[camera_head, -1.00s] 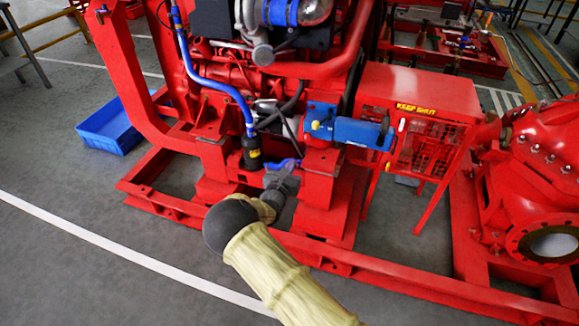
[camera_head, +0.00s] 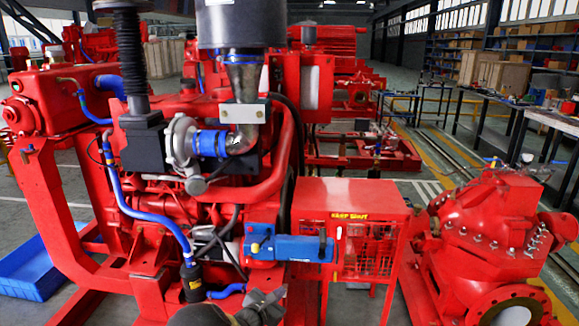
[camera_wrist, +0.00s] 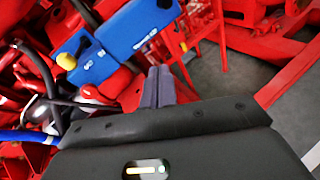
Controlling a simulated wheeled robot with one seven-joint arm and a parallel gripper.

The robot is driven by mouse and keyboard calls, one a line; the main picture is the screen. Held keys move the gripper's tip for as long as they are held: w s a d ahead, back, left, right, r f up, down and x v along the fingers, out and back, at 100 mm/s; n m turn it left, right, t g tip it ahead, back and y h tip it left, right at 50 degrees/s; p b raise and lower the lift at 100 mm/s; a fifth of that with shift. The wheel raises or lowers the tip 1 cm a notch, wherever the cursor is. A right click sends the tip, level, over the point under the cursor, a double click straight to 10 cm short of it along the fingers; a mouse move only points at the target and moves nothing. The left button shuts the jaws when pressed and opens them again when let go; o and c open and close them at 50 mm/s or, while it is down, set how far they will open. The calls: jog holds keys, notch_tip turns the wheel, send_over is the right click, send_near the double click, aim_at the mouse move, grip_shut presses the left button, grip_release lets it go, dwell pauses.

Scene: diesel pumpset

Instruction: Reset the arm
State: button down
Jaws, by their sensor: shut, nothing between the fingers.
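My gripper (camera_head: 262,303) shows at the bottom middle of the head view, in front of the red diesel pumpset (camera_head: 240,190). In the wrist view its two grey fingers (camera_wrist: 158,88) are together with nothing between them. They point towards the blue box (camera_wrist: 125,35) with a yellow knob (camera_wrist: 66,61) on the engine's side. That blue box also shows in the head view (camera_head: 290,248), a little above and right of my gripper. Whether the fingertips touch anything is hard to tell. Most of my arm is below the head view's edge.
A red guarded box (camera_head: 352,200) stands right of the blue box. A red pump (camera_head: 485,215) is at the right. A blue tray (camera_head: 35,262) lies on the floor at the left. Workbenches (camera_head: 548,120) stand at the back right. Grey floor is open at the wrist view's right.

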jog(key=s+d+r+m+g, duration=0.1)
jog(key=s+d+m+g, duration=0.45)
jog(key=d, duration=0.25)
jog(key=s+d+r+m+g, duration=0.2)
jog(key=s+d+m+g, duration=0.2)
jog(key=s+d+m, duration=0.4)
jog(key=s+d+r+m+g+y, duration=0.1)
jog(key=s+d+r+m+y, duration=0.1)
jog(key=s+r+m+y, duration=0.4)
jog(key=s+d+r+m+y, duration=0.1)
jog(key=s+d+r+m, duration=0.15)
jog(key=s+m, duration=0.7)
notch_tip(320, 180, up, 23)
jog(key=s+a+n+p, duration=0.1)
jog(key=p, duration=2.2)
jog(key=shift+s+r+n, duration=0.15)
jog(key=shift+s+n, duration=0.05)
jog(key=shift+n, duration=0.2)
